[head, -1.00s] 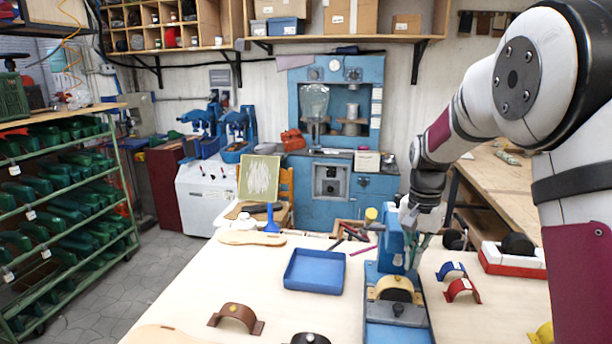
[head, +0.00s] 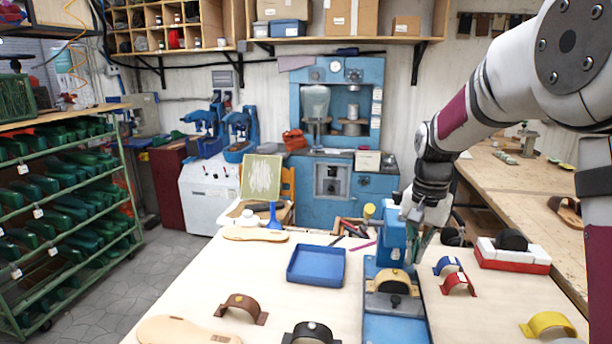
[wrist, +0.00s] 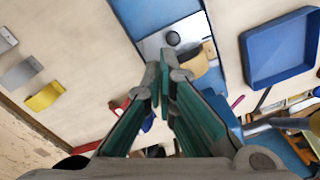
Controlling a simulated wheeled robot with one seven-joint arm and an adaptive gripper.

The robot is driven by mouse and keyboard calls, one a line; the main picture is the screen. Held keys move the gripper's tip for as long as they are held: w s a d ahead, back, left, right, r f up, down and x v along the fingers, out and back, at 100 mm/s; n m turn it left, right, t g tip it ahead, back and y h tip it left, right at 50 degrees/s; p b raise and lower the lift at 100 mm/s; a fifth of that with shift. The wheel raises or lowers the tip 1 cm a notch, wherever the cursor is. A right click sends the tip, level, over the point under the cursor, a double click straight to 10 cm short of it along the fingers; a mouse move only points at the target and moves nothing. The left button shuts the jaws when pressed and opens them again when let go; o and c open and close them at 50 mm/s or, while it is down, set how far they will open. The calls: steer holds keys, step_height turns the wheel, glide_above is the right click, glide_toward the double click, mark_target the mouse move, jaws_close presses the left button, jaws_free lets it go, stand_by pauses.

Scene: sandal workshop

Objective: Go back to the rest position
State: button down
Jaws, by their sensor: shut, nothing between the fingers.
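My gripper (head: 419,232) hangs from my arm at the right of the head view, just right of the blue press (head: 390,240) on the table. In the wrist view my gripper (wrist: 163,68) shows its green fingers closed together at the tips, with nothing between them. The tan strap piece (head: 393,281) sits in the press under its head. The gripper's tips are apart from the tabletop. The fingers hide part of the press base in the wrist view.
A blue tray (head: 316,280) lies left of the press. Brown (head: 241,307), black (head: 311,334), blue (head: 447,264), red (head: 458,283) and yellow (head: 548,322) straps stand on the table. A red and white block (head: 513,258) is at right. A green shoe rack (head: 70,220) stands at left.

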steer(key=s+a+r+n+t, duration=0.1)
steer(key=s+r+n, duration=0.1)
steer(key=s+r, duration=0.4)
steer(key=s+a+r+n+t, duration=0.15)
steer(key=s+r, duration=0.25)
steer(key=s, duration=0.4)
steer(key=s+a+f+n+t, duration=0.1)
steer(key=s+n, duration=0.3)
steer(key=s, duration=1)
steer(key=shift+s+a+t, duration=0.15)
steer(key=shift+s+t, duration=0.2)
steer(key=shift+t, duration=0.2)
